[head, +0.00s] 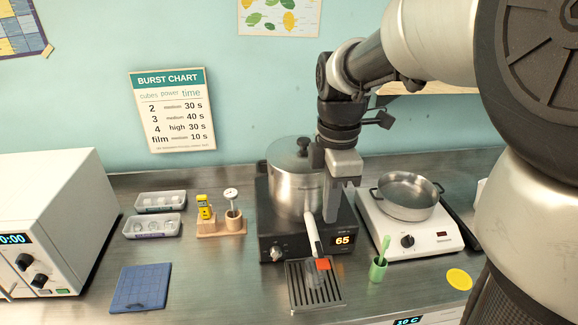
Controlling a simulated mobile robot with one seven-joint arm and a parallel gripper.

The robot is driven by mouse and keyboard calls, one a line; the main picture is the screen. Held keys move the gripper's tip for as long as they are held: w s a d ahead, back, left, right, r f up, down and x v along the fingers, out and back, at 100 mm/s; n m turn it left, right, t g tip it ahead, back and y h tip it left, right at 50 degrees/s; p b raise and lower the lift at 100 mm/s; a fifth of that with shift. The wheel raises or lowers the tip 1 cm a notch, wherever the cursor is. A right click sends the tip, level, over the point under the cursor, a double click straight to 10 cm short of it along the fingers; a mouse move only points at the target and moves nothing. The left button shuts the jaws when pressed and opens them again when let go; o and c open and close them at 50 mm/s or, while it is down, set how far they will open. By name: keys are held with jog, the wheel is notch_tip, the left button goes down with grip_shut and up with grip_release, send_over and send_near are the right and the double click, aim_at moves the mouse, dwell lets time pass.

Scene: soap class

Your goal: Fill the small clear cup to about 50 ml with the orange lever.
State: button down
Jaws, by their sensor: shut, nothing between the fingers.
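The orange lever (322,263) sits at the lower end of a white spout-like part (312,235) in front of the steel pot (295,190). A faint clear shape, probably the small clear cup (313,279), stands on the dark slatted drip tray (330,297) below the lever. Its fill level and marks are too small to read. My gripper (347,190) points down beside the right side of the pot, above and behind the lever and apart from it. It is shut and empty. Its fingertips are hard to make out against the dark heater.
The pot stands on a black heater (275,243) showing 65. A white hotplate (410,242) with a steel pan (405,195) is at right. A blue mat (141,288) lies left.

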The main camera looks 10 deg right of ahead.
aim_at(324, 264)
notch_tip(324, 264, down, 14)
jog(key=shift+f+b, duration=0.1)
jog(key=shift+b, duration=0.3)
dwell(0.4)
